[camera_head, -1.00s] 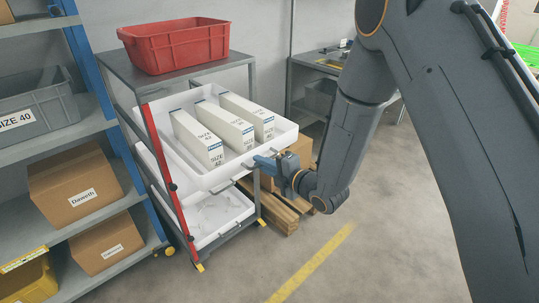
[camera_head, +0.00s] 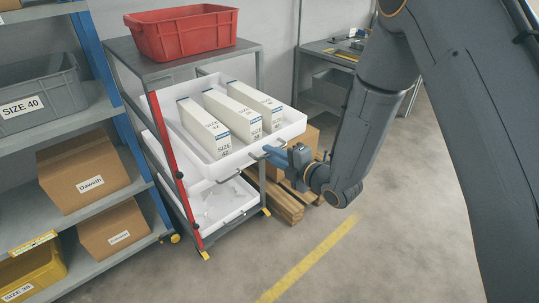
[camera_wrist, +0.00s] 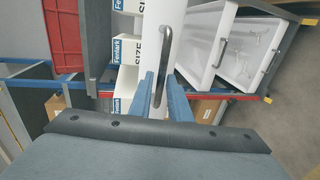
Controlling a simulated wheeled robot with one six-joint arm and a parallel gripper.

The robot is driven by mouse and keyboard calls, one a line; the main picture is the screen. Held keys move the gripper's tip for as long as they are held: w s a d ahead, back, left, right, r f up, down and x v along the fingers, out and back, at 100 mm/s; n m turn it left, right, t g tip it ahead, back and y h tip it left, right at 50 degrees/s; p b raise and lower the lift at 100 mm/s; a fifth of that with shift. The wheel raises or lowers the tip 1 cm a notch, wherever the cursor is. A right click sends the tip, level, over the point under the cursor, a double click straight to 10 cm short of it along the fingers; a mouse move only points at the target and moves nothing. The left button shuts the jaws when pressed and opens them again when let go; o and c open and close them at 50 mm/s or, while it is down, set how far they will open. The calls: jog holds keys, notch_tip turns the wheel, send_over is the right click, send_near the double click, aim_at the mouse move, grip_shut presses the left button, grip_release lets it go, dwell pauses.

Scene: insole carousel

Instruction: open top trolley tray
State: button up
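The top trolley tray (camera_head: 262,147) is white and sticks out of the front of the grey trolley (camera_head: 190,66). It holds three white boxes with size labels (camera_head: 232,118). My gripper (camera_head: 276,155) is at the tray's front, at its right part in the head view. In the wrist view, its two blue fingers (camera_wrist: 163,88) stand on either side of the dark bar handle (camera_wrist: 160,75) on the tray's white front (camera_wrist: 172,40). They look closed around the handle, though its contact area is partly hidden.
A red bin (camera_head: 185,38) stands on the trolley top. Lower white trays (camera_head: 222,208) sit beneath. Shelving with a grey bin (camera_head: 45,100) and cartons (camera_head: 80,172) is at left. A wooden pallet (camera_head: 285,207) lies behind my gripper. Floor at front right is clear.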

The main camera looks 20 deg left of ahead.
jog(key=b+v, duration=0.1)
jog(key=v, duration=0.5)
jog(key=shift+s+d, duration=0.2)
jog(key=w+d+m+h, duration=0.2)
jog(key=d+m+h, duration=0.4)
jog(key=d, duration=0.5)
jog(key=w+d+m+h, duration=0.2)
jog(key=d+m+h, duration=0.2)
jog(key=d+m, duration=0.55)
jog(key=s+d+r+m+g+h, duration=0.1)
jog(key=s+d+m+g+h, duration=0.1)
jog(key=s+d+m, duration=0.5)
jog(key=s+d+r+m+g+h, duration=0.1)
jog(key=s+d+m+g, duration=0.4)
jog(key=s, duration=0.8)
jog(key=d+r+m, duration=0.1)
jog(key=d+m, duration=0.2)
jog(key=d, duration=0.1)
jog(key=shift+r+h, duration=0.35)
jog(key=shift+h, duration=0.05)
jog(key=shift+a, duration=0.1)
